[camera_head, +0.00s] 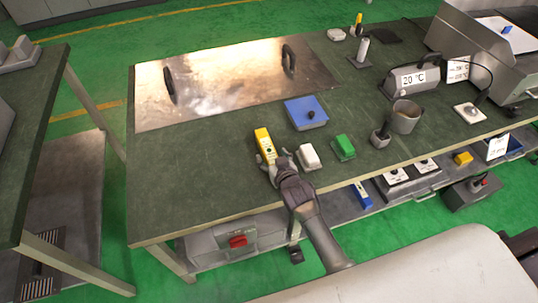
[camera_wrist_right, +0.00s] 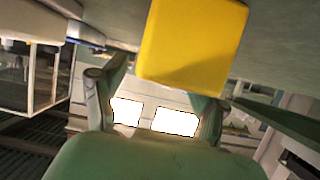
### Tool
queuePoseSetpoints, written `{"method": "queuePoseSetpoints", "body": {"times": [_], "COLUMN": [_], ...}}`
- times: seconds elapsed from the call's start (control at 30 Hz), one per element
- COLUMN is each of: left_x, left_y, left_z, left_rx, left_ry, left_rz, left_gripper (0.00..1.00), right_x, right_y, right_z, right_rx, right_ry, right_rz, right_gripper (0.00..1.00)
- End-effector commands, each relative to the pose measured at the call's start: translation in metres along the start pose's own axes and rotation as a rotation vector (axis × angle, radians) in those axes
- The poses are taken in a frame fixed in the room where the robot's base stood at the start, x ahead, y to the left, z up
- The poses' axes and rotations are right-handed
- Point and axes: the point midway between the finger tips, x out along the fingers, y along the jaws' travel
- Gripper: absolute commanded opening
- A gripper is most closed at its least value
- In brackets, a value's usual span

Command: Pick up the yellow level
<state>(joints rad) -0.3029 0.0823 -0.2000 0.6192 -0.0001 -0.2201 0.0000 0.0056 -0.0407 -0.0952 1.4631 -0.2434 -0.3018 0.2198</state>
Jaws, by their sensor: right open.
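The yellow level (camera_head: 264,140) lies on the dark green worktop, left of a white block. Its near end meets my right gripper (camera_head: 269,166) in the head view, with a finger showing on either side. In the right wrist view the level (camera_wrist_right: 191,42) is a large yellow block just ahead of the open fingers of my right gripper (camera_wrist_right: 168,85). The gripper is open; I cannot tell whether a finger touches the level. My left gripper is not in view.
A white block (camera_head: 308,156) stands close to the right of my right gripper, with a green block (camera_head: 343,147) beyond it. A blue box (camera_head: 306,112) and a shiny metal plate (camera_head: 215,75) with two black handles lie farther back. The worktop's left front (camera_head: 180,190) is clear.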

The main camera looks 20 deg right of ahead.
Motion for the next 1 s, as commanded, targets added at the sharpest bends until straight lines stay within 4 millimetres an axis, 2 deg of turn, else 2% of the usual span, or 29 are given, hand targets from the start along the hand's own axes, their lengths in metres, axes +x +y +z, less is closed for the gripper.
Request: {"method": "queuePoseSetpoints", "body": {"times": [0.03, 0.13, 0.4, 0.83, 1.0], "left_x": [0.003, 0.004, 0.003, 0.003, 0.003], "left_y": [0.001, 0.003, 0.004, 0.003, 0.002], "left_z": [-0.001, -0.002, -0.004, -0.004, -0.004], "left_rx": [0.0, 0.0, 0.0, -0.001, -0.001], "left_ry": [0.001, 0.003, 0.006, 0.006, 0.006], "left_rz": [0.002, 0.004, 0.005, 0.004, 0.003], "left_gripper": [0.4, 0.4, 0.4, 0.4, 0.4], "right_x": [0.008, 0.017, 0.018, 0.018, 0.018], "right_y": [0.0, 0.0, 0.0, 0.0, 0.0], "right_z": [0.0, -0.001, -0.001, -0.001, -0.002], "right_rx": [0.0, 0.0, 0.0, 0.0, -0.001], "right_ry": [0.002, 0.001, 0.001, 0.001, 0.003], "right_rz": [0.0, 0.0, 0.0, 0.0, 0.0], "right_gripper": [0.73, 0.73, 0.71, 0.0, 0.0]}}
